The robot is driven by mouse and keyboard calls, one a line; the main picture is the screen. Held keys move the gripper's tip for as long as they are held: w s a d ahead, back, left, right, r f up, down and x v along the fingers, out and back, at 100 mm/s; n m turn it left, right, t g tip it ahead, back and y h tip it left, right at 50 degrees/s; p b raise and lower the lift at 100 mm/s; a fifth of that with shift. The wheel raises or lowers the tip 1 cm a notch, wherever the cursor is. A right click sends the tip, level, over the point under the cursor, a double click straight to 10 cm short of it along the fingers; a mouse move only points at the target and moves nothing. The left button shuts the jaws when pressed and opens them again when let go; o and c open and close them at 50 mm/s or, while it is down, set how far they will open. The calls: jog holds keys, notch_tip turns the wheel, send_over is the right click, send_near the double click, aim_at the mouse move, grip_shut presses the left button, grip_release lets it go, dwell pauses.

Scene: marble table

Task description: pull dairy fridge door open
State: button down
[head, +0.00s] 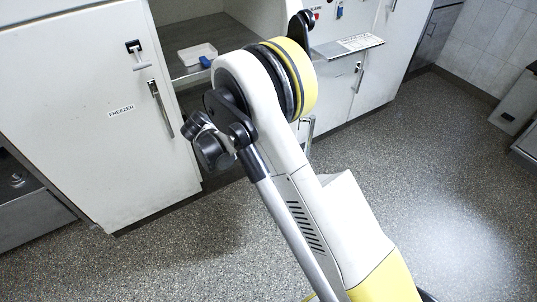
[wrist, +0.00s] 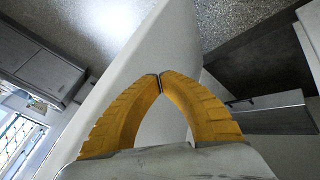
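In the wrist view my gripper (wrist: 160,77) has two yellow ribbed fingers whose tips meet. Nothing is visible in the gap between them. Behind them a broad white panel (wrist: 150,50) runs diagonally, its edge seen at a slant. It may be a door, but I cannot tell which or whether the tips touch it. In the head view my arm crosses the middle and my gripper cannot be made out. A white door labelled FREEZER (head: 60,130) with a metal handle (head: 160,108) stands at left. No dairy label is readable.
An open compartment with a shelf (head: 220,50) holds a white tray (head: 196,54) beside the freezer door. White cabinet doors (head: 335,92) with a handle lie farther right, under a small ledge (head: 347,45). Speckled floor (head: 440,150) is clear at right. The wrist view shows a dark recess (wrist: 240,75).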

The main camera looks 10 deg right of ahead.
jog(key=w+d+f+b, duration=0.1)
jog(key=d+f+b, duration=0.4)
jog(key=d+f, duration=0.2)
jog(key=shift+w+d+f+b, duration=0.2)
jog(key=shift+d+f+b, duration=0.2)
jog(key=shift+d, duration=0.8)
jog(key=shift+d, duration=0.1)
